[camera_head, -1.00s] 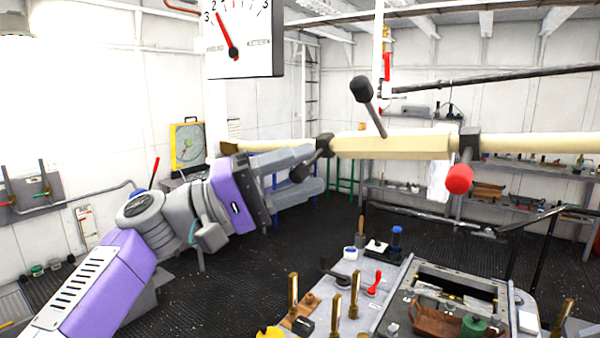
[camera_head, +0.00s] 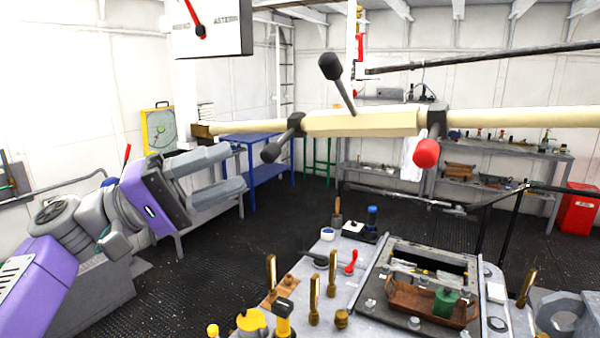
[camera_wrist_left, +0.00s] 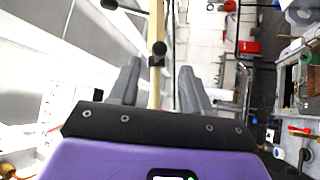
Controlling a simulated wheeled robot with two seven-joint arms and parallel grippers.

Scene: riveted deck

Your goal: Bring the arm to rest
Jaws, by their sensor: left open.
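My left arm (camera_head: 75,235), purple and grey, comes in from the left in the head view. Its gripper (camera_head: 240,168) is open, with a gap between its two grey fingers and nothing seen between them. It is just left of a black knob (camera_head: 270,152) on a cream horizontal bar (camera_head: 360,122) and looks apart from it there. In the left wrist view the gripper (camera_wrist_left: 160,80) shows both fingers spread, with the cream bar (camera_wrist_left: 155,90) seen between them. My right gripper is not seen.
The bar also carries an upper black knob (camera_head: 330,65) and a red knob (camera_head: 426,153). A workbench (camera_head: 345,280) with brass-coloured posts, a red lever (camera_head: 351,262) and a brown tray (camera_head: 425,303) stands in front. A gauge (camera_head: 212,25) hangs above. Dark floor lies open beyond.

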